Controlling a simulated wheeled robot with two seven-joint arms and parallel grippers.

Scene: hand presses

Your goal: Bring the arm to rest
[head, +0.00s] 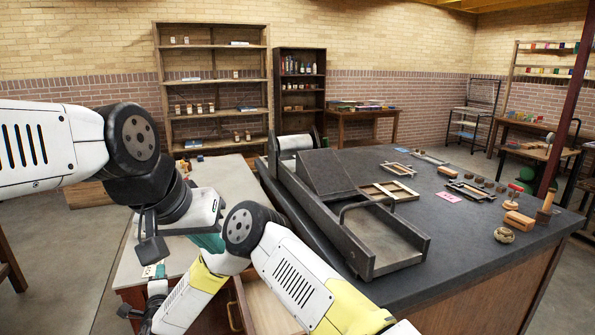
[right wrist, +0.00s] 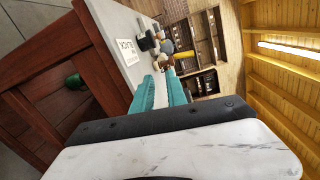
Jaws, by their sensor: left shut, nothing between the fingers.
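My left arm comes in from the left in the head view. Its gripper (head: 210,242) has teal fingers, shut and empty, over the pale bench (head: 130,258), partly hidden by my right arm. My right arm is folded in from the bottom right with its elbow in front of the left gripper. My right gripper (head: 159,271) is at the lower left, small and partly covered. In the right wrist view, its two teal fingers (right wrist: 161,84) stand apart with a pale strip between them. I see nothing held there.
A dark bench (head: 455,240) holds a hand press (head: 335,195), frames and small wooden tools. An open drawer (head: 268,305) is close to my right arm. A white card (right wrist: 127,50) and small items lie on the pale bench. Shelves (head: 212,85) stand at the back wall.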

